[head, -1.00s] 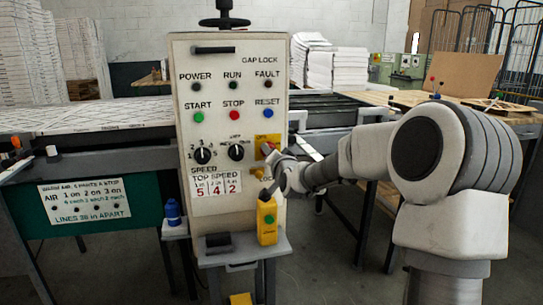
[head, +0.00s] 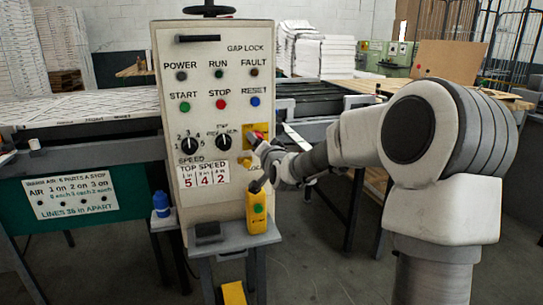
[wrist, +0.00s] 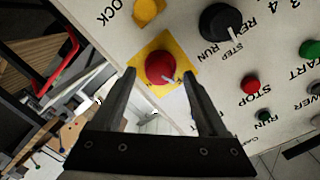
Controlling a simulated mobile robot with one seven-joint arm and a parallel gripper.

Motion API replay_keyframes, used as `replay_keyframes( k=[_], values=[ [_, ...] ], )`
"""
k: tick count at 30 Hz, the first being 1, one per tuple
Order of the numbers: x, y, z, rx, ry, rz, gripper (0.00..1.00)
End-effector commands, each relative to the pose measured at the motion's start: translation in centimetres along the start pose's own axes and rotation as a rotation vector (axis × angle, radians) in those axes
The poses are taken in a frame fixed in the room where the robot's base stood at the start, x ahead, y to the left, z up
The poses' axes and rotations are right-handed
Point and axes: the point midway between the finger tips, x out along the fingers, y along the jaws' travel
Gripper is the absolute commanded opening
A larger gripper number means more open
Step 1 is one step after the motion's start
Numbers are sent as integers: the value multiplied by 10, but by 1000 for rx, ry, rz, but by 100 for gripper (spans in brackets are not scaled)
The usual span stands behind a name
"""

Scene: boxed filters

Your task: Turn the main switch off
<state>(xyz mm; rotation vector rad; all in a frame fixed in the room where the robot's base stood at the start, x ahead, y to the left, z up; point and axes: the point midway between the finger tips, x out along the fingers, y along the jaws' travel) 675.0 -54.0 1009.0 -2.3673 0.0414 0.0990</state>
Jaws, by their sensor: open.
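The main switch appears as a red round knob on a yellow square plate (head: 247,136) at the right edge of the cream control panel (head: 205,95). The wrist view shows the red knob (wrist: 161,67) close up, with a pale pointer mark on its rim. My gripper (wrist: 160,80) is open, its two dark fingers on either side of the knob in that view. I cannot tell whether they touch it. In the head view my gripper (head: 259,142) is at the switch and hides part of it.
The black selector (wrist: 219,22) and red stop button (wrist: 250,84) sit beside the switch. A blue bottle (head: 161,204) stands left. A conveyor (head: 95,103) runs behind the panel.

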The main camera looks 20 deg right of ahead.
Motion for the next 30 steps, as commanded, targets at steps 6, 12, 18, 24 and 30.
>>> replay_keyframes(
  k=[6, 12, 18, 24, 30],
  values=[
    [-42, -1, -2, -5, 2, 2, 76],
    [-82, -2, -3, -5, 2, 3, 76],
    [-121, -2, -3, -5, 2, 2, 76],
    [-148, -1, -2, -3, 1, 2, 76],
    [-157, 0, -1, -1, 1, 0, 76]
  ],
)
